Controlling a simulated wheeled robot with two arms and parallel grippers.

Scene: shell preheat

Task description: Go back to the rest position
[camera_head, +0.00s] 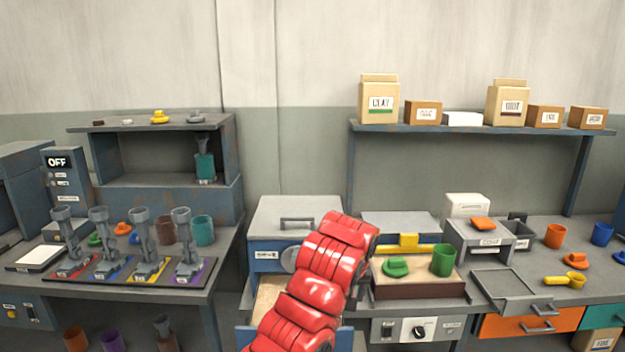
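No gripper of mine shows in the head view. A glossy red segmented arm link of mine rises from the bottom centre to the middle of the picture. It covers part of the grey-blue box with a handle on its lid (297,212) and part of the bench behind it. I cannot tell which arm it belongs to, and no fingers show at its end.
A left bench holds several grey tools in a coloured rack (112,284). A green cup (443,260) and a green lid-like piece (396,267) sit on a wooden block. An empty grey tray (503,284) lies at right. A wall shelf (470,128) carries bags and boxes.

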